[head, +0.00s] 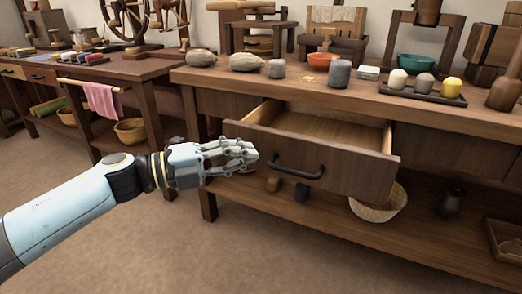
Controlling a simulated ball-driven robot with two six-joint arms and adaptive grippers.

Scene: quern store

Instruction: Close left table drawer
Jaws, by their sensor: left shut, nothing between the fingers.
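The table drawer (345,168) is pulled open from the wooden table (250,83) at the right, and its inside looks empty. Its front panel carries a dark curved handle (298,171). My left gripper (252,153) is shut and empty. It appears in front of the left part of the drawer front, left of the handle; I cannot tell whether it touches the panel. My right gripper is not in view.
Stones, an orange bowl (323,60) and a tray of balls (424,91) stand on the tabletop. A wicker basket (379,205) sits on the lower shelf under the drawer. Another table with a pink cloth (102,101) is at left. The floor in front is clear.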

